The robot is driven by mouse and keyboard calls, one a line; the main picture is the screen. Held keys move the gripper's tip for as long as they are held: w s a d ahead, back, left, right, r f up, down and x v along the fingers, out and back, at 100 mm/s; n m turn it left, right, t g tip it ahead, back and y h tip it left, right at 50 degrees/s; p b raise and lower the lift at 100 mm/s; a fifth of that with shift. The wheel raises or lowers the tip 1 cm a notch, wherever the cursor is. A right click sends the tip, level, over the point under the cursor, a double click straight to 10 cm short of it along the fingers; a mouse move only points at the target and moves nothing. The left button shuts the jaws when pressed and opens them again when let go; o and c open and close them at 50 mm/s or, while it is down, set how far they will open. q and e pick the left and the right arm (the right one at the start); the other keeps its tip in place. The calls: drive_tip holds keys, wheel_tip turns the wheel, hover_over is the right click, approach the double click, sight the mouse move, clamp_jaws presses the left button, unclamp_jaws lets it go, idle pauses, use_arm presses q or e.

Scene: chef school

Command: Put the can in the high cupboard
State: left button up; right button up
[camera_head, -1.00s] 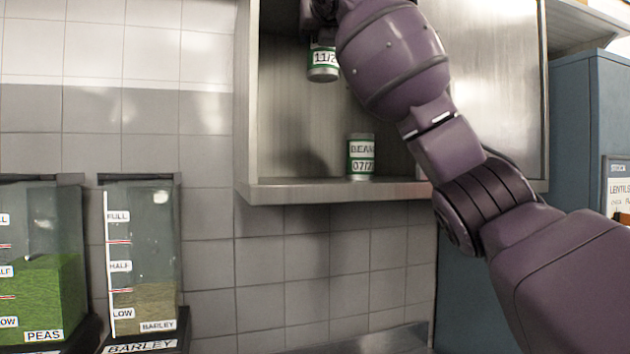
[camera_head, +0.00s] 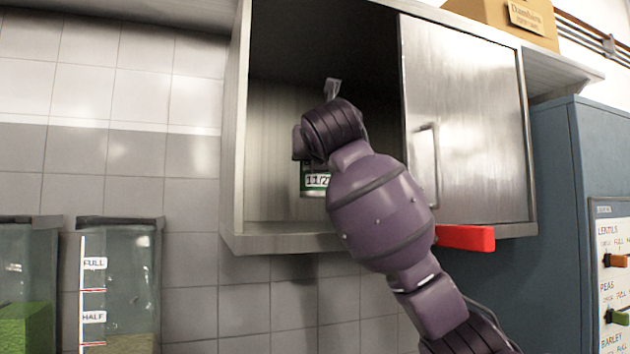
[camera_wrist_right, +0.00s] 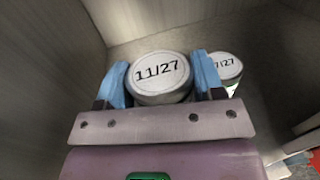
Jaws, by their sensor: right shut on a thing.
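I cannot tell whether the can's base touches the cupboard floor. A second can (camera_wrist_right: 228,68), with its lid partly hidden, stands beside it to the right in the wrist view. My left gripper is not in view.
A metal door (camera_head: 470,120) with a handle covers the cupboard's right part. A red block-like thing (camera_head: 465,237) shows at its lower edge. A blue cabinet (camera_head: 560,220) stands to the right. Barley (camera_head: 118,285) and peas (camera_head: 25,290) dispensers stand lower left.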

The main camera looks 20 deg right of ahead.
sight(317, 179)
drive_tip(key=shift+f, duration=2.8)
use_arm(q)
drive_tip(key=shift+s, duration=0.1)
use_arm(e)
drive_tip(key=o, duration=1.1)
drive_tip(key=shift+f, duration=0.1)
drive_tip(key=shift+r, duration=0.2)
drive_tip(key=shift+s, duration=0.3)
use_arm(q)
drive_tip(key=b, duration=0.1)
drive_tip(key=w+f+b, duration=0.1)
drive_tip(key=b, duration=0.1)
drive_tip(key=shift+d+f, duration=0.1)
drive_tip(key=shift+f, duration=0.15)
use_arm(e)
drive_tip(key=s, duration=0.3)
drive_tip(key=s+a, duration=0.1)
drive_tip(key=s, duration=0.3)
drive_tip(key=s+a, duration=0.1)
drive_tip(key=s, duration=0.3)
drive_tip(key=shift+s+a, duration=0.1)
